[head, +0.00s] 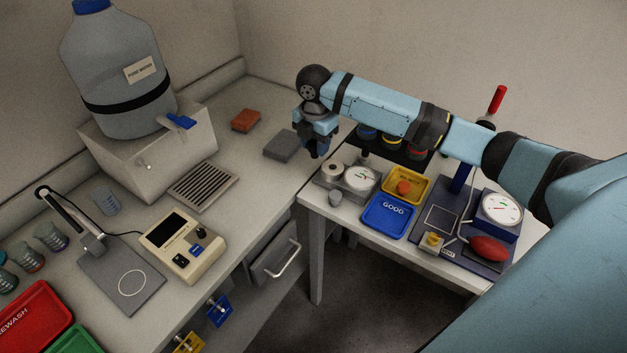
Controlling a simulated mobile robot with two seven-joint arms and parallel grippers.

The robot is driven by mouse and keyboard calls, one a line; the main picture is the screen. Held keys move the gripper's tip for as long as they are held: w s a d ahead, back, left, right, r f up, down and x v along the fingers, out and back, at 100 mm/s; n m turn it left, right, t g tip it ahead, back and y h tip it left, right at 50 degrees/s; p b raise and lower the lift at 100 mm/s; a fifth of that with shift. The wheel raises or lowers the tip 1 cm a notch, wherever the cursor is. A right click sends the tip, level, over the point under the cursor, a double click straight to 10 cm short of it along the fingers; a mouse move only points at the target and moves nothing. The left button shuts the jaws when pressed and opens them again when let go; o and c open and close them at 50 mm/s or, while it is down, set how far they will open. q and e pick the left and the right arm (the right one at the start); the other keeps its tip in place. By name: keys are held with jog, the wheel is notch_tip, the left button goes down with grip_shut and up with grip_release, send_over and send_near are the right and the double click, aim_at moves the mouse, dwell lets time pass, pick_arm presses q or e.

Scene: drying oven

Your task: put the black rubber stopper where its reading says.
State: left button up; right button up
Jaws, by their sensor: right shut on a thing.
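My right gripper (316,152) points down over the corner where the long bench meets the side table. It is shut on a small dark thing at its fingertips, which looks like the black rubber stopper; the fingers hide most of it. Below it on the side table stands a grey tester with a round dial (360,178); the reading is too small to make out. To the right are a blue tray marked GOOD (387,216) and a yellow tray (422,184) holding an orange stopper (404,187). My left gripper is not in view.
A dark blue stand with a second dial (501,209) and a red bulb (488,248) is at the right. A dark rack (405,150) sits behind the trays. Grey (281,146) and orange-brown (245,120) blocks lie on the bench.

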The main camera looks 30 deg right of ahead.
notch_tip(320, 180, down, 10)
jog(key=shift+r, duration=0.15)
notch_tip(320, 180, down, 4)
jog(key=shift+f, duration=0.1)
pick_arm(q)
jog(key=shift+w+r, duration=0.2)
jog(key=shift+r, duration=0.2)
pick_arm(e)
jog(key=shift+f, duration=0.1)
jog(key=o, duration=1)
jog(key=shift+f, duration=0.1)
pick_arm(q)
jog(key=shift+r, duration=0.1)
